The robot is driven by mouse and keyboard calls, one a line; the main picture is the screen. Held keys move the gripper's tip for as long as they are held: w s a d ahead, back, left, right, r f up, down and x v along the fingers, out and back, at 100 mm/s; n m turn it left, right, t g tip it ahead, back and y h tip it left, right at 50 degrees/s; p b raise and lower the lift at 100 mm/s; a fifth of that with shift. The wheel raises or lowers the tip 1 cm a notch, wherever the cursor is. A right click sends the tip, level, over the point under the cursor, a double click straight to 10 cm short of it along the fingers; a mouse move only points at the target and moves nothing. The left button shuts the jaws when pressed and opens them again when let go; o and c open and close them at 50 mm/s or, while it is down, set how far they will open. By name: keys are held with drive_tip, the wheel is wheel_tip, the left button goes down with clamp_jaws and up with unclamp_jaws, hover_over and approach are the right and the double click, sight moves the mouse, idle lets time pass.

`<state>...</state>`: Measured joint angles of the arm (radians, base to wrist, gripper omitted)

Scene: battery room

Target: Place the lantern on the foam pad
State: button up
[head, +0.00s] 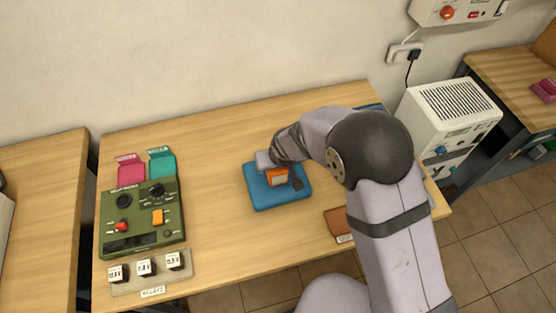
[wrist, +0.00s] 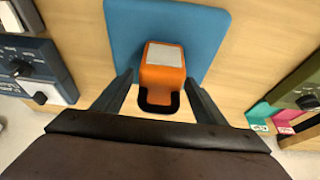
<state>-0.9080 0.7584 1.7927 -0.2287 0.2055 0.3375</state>
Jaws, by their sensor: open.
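The orange lantern (head: 277,178) rests on the blue foam pad (head: 262,201) near the middle of the bench. In the wrist view the lantern (wrist: 163,68) shows a pale panel and a black handle towards my gripper, and the foam pad (wrist: 122,30) spreads under it. My gripper (wrist: 160,78) is open, with one finger on each side of the lantern. A gap shows between each finger and the lantern's body. In the head view my gripper (head: 279,172) is over the pad and partly hides the lantern.
A green control panel (head: 140,215) stands at the left, with pink (head: 131,170) and teal (head: 162,162) holders behind and a relay tray (head: 180,285) in front. A brown labelled pad (head: 337,222) lies beside my arm. Bare wood lies between panel and foam pad.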

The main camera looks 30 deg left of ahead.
drive_tip(key=b+v, duration=0.2)
drive_tip(key=v, duration=1)
drive_tip(key=shift+b, duration=0.3)
drive_tip(key=w+d+m+g+h, duration=0.1)
drive_tip(key=w+d+m+h, duration=0.2)
drive_tip(key=d, duration=1.8)
drive_tip(key=s+d+f+m+g, duration=0.1)
drive_tip(key=s+d+m, duration=0.2)
drive_tip(key=s+d, duration=0.2)
drive_tip(key=s+d+f+m+g, duration=0.1)
drive_tip(key=s+d+m, duration=0.2)
drive_tip(key=s+d, duration=0.3)
drive_tip(key=d, duration=0.5)
drive_tip(key=shift+d, duration=0.15)
drive_tip(key=shift+w, duration=0.1)
